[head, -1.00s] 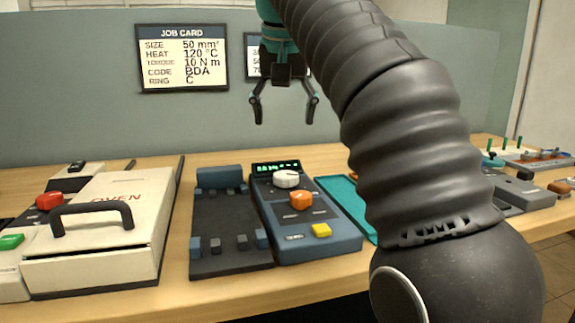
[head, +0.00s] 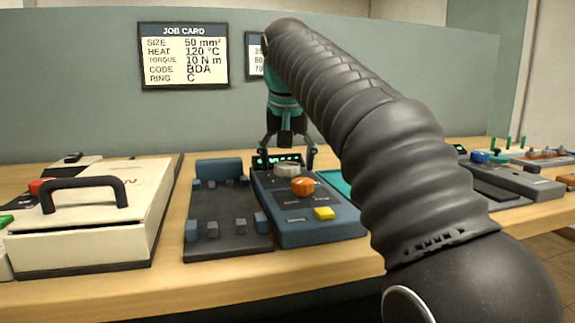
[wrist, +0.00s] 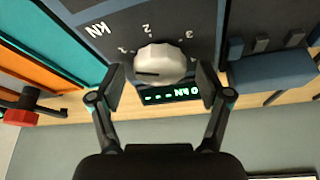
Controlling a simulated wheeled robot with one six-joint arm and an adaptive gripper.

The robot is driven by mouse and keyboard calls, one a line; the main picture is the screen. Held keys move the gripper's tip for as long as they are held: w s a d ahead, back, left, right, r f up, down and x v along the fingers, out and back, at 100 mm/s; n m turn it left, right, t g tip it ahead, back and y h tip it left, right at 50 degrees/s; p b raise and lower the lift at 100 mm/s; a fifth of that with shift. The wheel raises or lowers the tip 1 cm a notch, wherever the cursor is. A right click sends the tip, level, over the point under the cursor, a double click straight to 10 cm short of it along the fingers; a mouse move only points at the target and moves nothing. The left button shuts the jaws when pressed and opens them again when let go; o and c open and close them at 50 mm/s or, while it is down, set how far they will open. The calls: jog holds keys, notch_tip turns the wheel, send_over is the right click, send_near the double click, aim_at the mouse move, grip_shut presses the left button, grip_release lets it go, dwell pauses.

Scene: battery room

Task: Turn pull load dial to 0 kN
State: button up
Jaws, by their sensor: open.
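The pull load dial is a pale ribbed knob (head: 287,169) on the blue-grey tester box (head: 290,230). In the wrist view the dial (wrist: 162,62) is ringed by the numbers 1, 2 and 3 with a kN label. A dark mark on the knob points to the picture's left, near the 1 side. A display with green characters (wrist: 170,96) lies beside it, hard to read. My gripper (head: 289,158) is open over the far end of the box. In the wrist view its fingers (wrist: 162,86) stand on either side of the dial, with visible gaps.
The box also has an orange knob (head: 302,187) and a yellow button (head: 324,213). A dark fixture with small blocks (head: 228,240) stands close on its left, a teal tray (head: 335,182) on its right. A white oven (head: 100,225) stands far left. The partition (head: 330,80) rises behind.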

jog(key=c, duration=1.2)
jog(key=shift+o, duration=0.2)
jog(key=shift+n+p, duration=0.4)
jog(key=shift+d+r+n+y+p, duration=0.15)
jog(key=shift+n+y+p, duration=0.25)
jog(key=shift+n+p, duration=0.2)
jog(key=n+p, duration=0.1)
jog(key=n, duration=0.1)
jog(key=n+g+y+p, duration=0.1)
jog(key=n+p, duration=0.1)
jog(key=shift+w+y, duration=0.1)
jog(key=shift+y, duration=0.2)
jog(key=n+y+p, duration=0.1)
jog(key=n+p, duration=0.1)
jog(key=n, duration=0.1)
jog(key=shift+n+g, duration=0.3)
jog(key=shift+w+n+g+y+p, duration=0.1)
jog(key=shift+n+g+y+p, duration=0.2)
jog(key=shift+n, duration=0.8)
